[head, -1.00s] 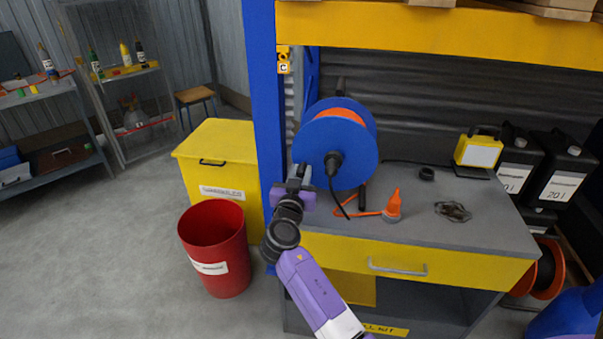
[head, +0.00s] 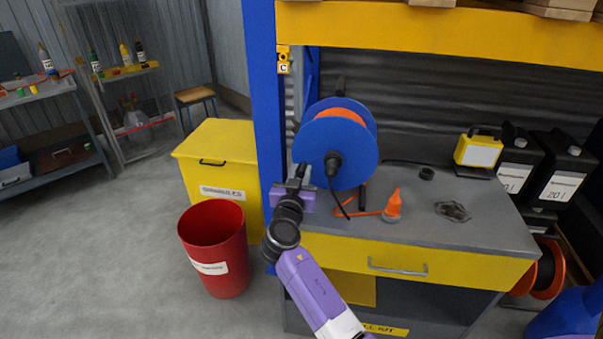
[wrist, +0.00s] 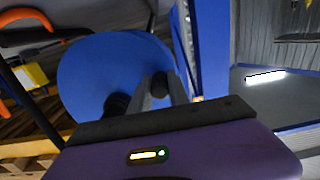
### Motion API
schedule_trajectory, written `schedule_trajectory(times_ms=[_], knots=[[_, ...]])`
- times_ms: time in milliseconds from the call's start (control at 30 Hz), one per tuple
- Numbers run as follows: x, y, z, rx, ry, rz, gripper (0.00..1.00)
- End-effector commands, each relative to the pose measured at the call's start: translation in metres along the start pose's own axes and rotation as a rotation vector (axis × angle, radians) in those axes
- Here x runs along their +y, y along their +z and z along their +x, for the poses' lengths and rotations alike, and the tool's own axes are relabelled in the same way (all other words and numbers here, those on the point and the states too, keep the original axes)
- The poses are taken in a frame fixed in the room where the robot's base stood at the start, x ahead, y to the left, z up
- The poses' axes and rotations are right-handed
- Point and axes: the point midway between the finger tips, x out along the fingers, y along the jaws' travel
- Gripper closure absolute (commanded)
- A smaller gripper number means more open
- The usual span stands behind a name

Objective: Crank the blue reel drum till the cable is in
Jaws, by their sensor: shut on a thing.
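The blue reel drum (head: 345,155) stands upright on the grey bench top, with orange cable (head: 343,113) wound between its two discs. It also fills the middle of the wrist view (wrist: 95,75). A black hub (head: 333,160) sits at its centre. A length of loose orange cable (head: 368,213) lies on the bench, leading to an orange cone-shaped piece (head: 393,204). My gripper (head: 300,172) is at the left side of the front disc. In the wrist view its fingers (wrist: 162,90) are shut on a dark crank knob (wrist: 158,84); the grip is partly hidden.
A blue post (head: 264,120) rises just left of the drum. A yellow bin (head: 222,160) and a red bucket (head: 215,250) stand left of the bench. A yellow lamp (head: 478,151) and black canisters (head: 558,170) are at the right. The bench front is mostly clear.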

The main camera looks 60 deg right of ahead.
Motion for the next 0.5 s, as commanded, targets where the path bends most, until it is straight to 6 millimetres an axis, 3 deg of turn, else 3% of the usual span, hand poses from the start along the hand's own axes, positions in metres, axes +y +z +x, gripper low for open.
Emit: schedule_trajectory(times_ms=[500], knots=[[-0.0016, -0.0002, -0.0007, 0.001, -0.001, 0.034, 1.00]])
